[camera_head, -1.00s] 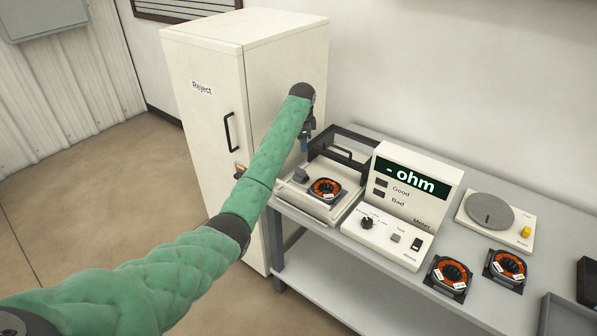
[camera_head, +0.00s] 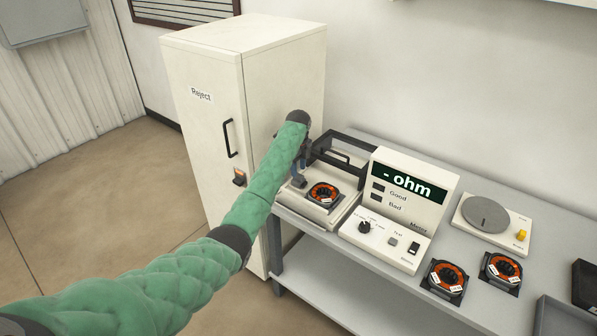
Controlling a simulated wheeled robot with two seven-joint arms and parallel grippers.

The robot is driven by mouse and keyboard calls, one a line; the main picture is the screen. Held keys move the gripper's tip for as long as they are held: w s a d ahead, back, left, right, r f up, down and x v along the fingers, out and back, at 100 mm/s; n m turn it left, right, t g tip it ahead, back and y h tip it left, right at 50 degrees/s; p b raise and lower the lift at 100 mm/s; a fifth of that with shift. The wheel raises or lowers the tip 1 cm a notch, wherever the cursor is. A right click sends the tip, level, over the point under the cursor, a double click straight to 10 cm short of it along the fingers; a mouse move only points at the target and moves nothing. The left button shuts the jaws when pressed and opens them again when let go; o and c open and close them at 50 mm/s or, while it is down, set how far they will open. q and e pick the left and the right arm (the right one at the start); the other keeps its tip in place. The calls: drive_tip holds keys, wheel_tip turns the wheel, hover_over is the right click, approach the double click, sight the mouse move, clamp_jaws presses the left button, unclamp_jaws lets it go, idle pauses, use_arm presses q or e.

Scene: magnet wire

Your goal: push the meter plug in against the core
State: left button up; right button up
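The core (camera_head: 323,194), an orange and black ring, sits in a dark holder on the white fixture at the left end of the bench. The meter plug (camera_head: 299,181) is a small grey block on the fixture, just left of the core; whether they touch cannot be told. My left gripper (camera_head: 298,168) points down over the plug, its fingers small and partly hidden by my forearm, so its opening cannot be told. The meter (camera_head: 408,195) right of the fixture reads "- ohm". My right gripper is not in view.
A dark-framed raised cover (camera_head: 345,150) stands behind the core. The white Reject cabinet (camera_head: 205,140) is close on the left. Two more cores (camera_head: 446,277) (camera_head: 501,267) and a grey turntable device (camera_head: 487,214) are on the right of the bench.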

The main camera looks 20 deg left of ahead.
sight(298, 174)
use_arm(q)
drive_tip(key=shift+f+p, duration=0.3)
drive_tip(key=shift+f, duration=1.25)
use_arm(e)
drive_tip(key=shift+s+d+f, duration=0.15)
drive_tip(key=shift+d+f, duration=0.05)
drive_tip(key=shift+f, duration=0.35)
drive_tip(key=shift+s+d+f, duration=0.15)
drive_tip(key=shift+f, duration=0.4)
use_arm(q)
clamp_jaws()
drive_tip(key=shift+s+d, duration=0.1)
drive_tip(key=shift+d, duration=0.05)
drive_tip(key=shift+s+d+r+p, duration=0.1)
drive_tip(key=shift+s+d+p, duration=0.1)
drive_tip(key=shift+d+p, duration=0.35)
drive_tip(key=shift+s+d+p, duration=0.2)
drive_tip(key=shift+d+p, duration=0.1)
drive_tip(key=shift+d, duration=0.3)
drive_tip(key=shift+s+d, duration=0.15)
drive_tip(key=shift+d, duration=0.35)
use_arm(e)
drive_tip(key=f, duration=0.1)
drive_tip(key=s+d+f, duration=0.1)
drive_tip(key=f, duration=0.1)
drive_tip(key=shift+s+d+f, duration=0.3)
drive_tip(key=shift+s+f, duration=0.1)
